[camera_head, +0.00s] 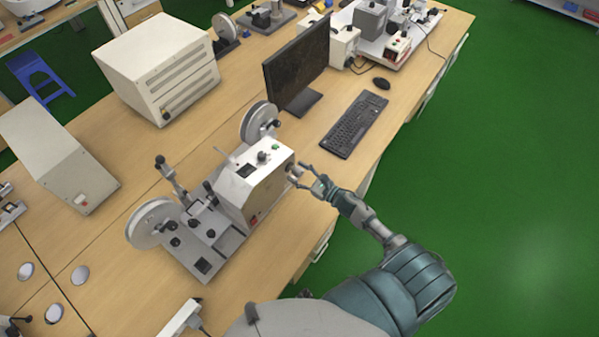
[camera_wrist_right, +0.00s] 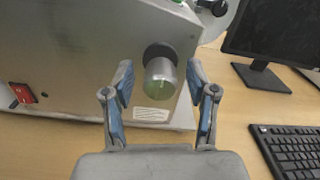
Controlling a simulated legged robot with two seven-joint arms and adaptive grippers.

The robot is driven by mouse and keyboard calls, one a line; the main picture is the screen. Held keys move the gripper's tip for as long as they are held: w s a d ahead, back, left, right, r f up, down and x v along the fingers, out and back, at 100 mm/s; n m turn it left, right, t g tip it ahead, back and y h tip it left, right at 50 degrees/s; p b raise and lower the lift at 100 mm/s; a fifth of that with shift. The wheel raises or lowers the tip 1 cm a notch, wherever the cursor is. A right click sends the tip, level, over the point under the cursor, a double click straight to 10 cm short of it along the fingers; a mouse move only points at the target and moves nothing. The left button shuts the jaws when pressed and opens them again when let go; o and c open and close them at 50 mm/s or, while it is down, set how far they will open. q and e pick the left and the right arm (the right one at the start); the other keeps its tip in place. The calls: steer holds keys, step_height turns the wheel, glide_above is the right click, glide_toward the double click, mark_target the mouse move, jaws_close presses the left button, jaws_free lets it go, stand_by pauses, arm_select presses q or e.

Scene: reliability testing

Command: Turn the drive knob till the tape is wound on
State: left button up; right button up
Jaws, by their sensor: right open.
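The tape winding machine (camera_head: 255,192) stands on the wooden bench, with a large reel (camera_head: 153,222) at its left end and another reel (camera_head: 259,121) at its far side. Its drive knob (camera_wrist_right: 160,78) is a silver cylinder sticking out of the grey side panel. My right gripper (camera_head: 308,178) is at that side of the machine. In the right wrist view the gripper (camera_wrist_right: 160,88) is open, with one blue-padded finger on each side of the knob. I see a gap between each finger and the knob. My left gripper is not in view.
A monitor (camera_head: 297,64), a keyboard (camera_head: 354,124) and a mouse (camera_head: 381,83) stand to the right of the machine. A large beige box (camera_head: 158,66) stands behind it. A red switch (camera_wrist_right: 23,93) is on the machine's side panel. The green floor beyond the bench edge is clear.

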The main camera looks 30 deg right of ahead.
steer(key=shift+a, duration=0.15)
steer(key=shift+s, duration=0.1)
steer(key=c, duration=0.4)
steer(key=shift+d, duration=0.2)
jaws_close()
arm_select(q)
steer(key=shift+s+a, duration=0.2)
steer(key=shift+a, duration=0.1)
arm_select(e)
steer(key=shift+d+f, duration=0.1)
steer(key=shift+m, duration=0.4)
